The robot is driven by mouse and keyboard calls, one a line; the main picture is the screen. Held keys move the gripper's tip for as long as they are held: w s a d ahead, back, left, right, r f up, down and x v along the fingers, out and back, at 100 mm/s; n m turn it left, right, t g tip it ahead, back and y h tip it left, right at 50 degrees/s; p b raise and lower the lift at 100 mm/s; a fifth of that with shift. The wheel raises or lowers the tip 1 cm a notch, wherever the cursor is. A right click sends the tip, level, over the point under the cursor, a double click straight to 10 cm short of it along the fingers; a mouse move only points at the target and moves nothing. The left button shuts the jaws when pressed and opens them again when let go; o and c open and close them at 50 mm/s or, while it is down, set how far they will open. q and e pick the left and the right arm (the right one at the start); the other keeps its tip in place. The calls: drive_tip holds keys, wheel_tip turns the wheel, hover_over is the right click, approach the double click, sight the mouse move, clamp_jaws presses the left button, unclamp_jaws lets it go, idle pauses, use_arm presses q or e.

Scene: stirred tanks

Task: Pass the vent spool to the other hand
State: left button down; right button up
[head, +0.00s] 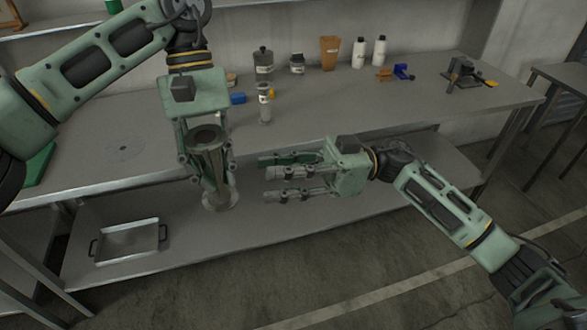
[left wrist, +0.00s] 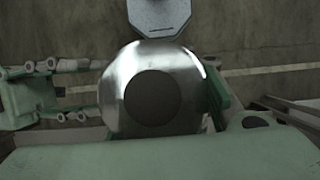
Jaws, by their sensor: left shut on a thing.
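The vent spool (head: 219,197) is a metal pipe piece with a round flange at each end. It hangs near upright in front of the bench, tilted slightly. My left gripper (head: 207,170) points down and is shut on it around the pipe; its fingers hide part of the pipe. In the left wrist view the spool's shiny flange (left wrist: 155,62) with a dark round bore fills the middle. My right gripper (head: 267,183) is open and empty, to the right of the spool, its fingers pointing left at it. It also shows in the left wrist view (left wrist: 98,90), beside the flange; contact cannot be told.
The bench (head: 330,117) behind holds a dark jar (head: 263,62), a small clear cylinder (head: 265,108), an orange-brown container (head: 329,53), white bottles (head: 359,53) and a blue part (head: 402,72). A metal tray (head: 128,243) with handles lies on the lower shelf.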

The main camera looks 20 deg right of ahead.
sight(231, 196)
drive_tip(key=a, duration=0.5)
drive_tip(key=a+r, duration=0.1)
drive_tip(key=a, duration=0.2)
drive_tip(key=shift+a+r, duration=0.1)
drive_tip(key=shift+a, duration=0.25)
drive_tip(key=shift+c, duration=0.4)
drive_tip(key=c, duration=0.8)
use_arm(q)
drive_tip(key=c, duration=1.2)
unclamp_jaws()
use_arm(e)
clamp_jaws()
